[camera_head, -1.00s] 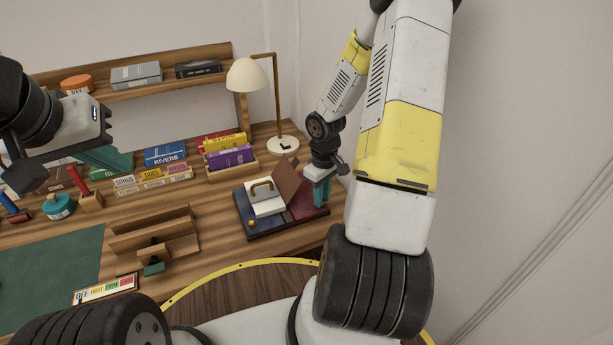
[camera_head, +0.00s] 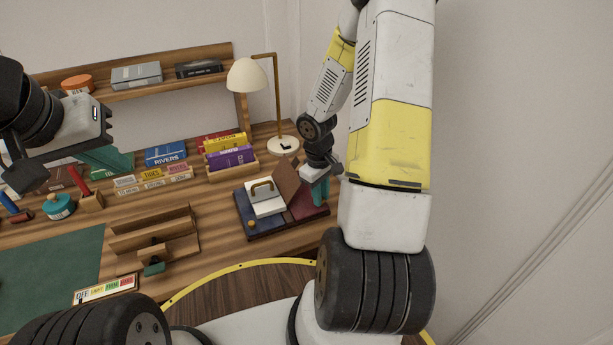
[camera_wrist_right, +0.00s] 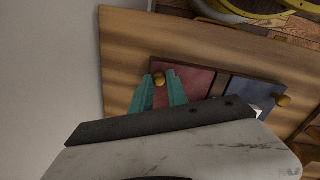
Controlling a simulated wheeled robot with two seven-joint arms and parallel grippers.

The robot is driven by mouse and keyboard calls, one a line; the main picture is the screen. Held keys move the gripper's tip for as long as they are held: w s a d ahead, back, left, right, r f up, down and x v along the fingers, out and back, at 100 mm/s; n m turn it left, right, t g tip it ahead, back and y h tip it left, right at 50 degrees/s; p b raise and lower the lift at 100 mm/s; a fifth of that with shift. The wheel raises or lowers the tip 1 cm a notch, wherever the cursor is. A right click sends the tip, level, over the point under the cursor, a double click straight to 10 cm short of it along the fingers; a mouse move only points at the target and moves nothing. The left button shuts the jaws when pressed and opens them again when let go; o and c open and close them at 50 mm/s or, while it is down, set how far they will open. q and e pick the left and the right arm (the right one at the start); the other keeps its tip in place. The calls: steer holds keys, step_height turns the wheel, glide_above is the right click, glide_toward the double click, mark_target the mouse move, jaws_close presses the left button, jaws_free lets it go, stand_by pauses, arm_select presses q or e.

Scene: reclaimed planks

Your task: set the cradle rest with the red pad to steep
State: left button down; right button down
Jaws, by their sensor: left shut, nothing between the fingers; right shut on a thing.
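The red pad (camera_head: 310,209) lies on the right half of a dark double base on the desk; it also shows in the right wrist view (camera_wrist_right: 196,80). A brown board (camera_head: 287,184) stands tilted at its inner side. My right gripper (camera_head: 320,192) is at the pad's far right; in the wrist view its teal fingers (camera_wrist_right: 160,90) close around a small round wooden knob (camera_wrist_right: 159,78) at the red pad's edge. The knob is hidden in the head view. My left gripper (camera_head: 108,158) is shut and empty, above the desk at the left.
Beside the red pad is a blue pad (camera_head: 262,224) with a white handled panel (camera_head: 266,206) and its own knob (camera_head: 251,223). A lamp (camera_head: 283,146) stands behind; books (camera_head: 230,157) and a wooden stand (camera_head: 155,235) are left. A white wall is close on the right.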

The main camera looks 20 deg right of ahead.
steer(key=a+r+h, duration=0.2)
steer(key=h, duration=0.1)
steer(key=shift+s+a+r, duration=0.1)
steer(key=shift+a+r, duration=0.1)
steer(key=shift+s+a+r+t+h, duration=0.1)
steer(key=shift+a+r+h, duration=0.1)
steer(key=shift+a+h, duration=0.25)
steer(key=shift+w+a+r+t+h, duration=0.1)
steer(key=shift+a+r+h, duration=0.15)
steer(key=shift+h, duration=0.45)
steer(key=shift+s+a+r+t+h, duration=0.1)
steer(key=shift+a+r+h, duration=0.1)
steer(key=shift+a+h, duration=0.25)
steer(key=shift+d, duration=0.1)
steer(key=c, duration=1.3)
jaws_free()
steer(key=v, duration=0.8)
